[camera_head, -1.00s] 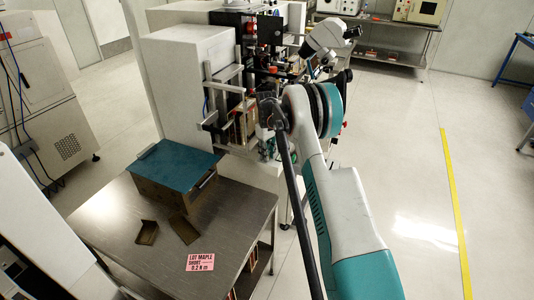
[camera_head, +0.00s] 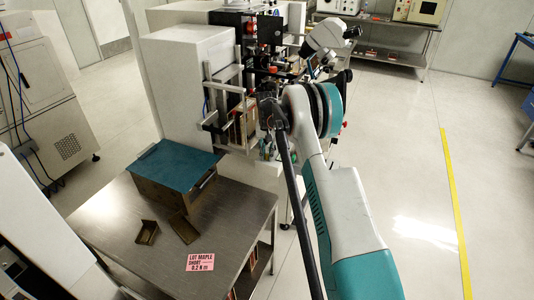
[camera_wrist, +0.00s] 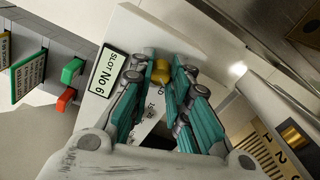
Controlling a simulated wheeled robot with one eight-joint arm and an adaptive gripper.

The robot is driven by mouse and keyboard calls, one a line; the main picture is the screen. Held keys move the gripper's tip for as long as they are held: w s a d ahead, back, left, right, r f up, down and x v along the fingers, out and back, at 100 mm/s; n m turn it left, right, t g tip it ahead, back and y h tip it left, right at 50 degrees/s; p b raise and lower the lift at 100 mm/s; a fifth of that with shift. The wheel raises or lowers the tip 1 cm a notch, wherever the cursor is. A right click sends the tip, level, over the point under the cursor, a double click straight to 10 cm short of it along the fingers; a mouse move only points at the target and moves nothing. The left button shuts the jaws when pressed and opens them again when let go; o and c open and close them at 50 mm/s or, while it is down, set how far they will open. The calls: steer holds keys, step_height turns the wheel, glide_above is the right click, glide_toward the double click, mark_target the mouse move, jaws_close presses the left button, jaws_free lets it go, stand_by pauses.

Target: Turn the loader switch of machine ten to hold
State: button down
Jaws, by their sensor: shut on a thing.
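In the wrist view, my gripper (camera_wrist: 162,64) has its teal fingers closed around a small yellow switch knob (camera_wrist: 161,73) on a pale panel (camera_wrist: 203,38). A plate with black lettering lies below the knob, mostly hidden by the fingers; I cannot read the switch's setting. A label beside it reads "SLOT No 6" (camera_wrist: 107,73). In the head view, the machine (camera_head: 190,65) stands beyond the table; my arm reaches to its front, and my own links hide the fingers and the switch.
Green (camera_wrist: 73,70) and red (camera_wrist: 65,100) buttons sit left of the label in the wrist view. A steel table (camera_head: 120,225) carries a brown box with a teal lid (camera_head: 178,165), small brown trays (camera_head: 147,232) and a pink lot card (camera_head: 201,261). The floor at right is open.

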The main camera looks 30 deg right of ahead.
mark_target(267, 155)
steer(key=shift+m, duration=0.9)
steer(key=c, duration=1.5)
jaws_free()
steer(key=shift+o, duration=0.2)
steer(key=shift+r, duration=0.15)
step_height(267, 155, up, 12)
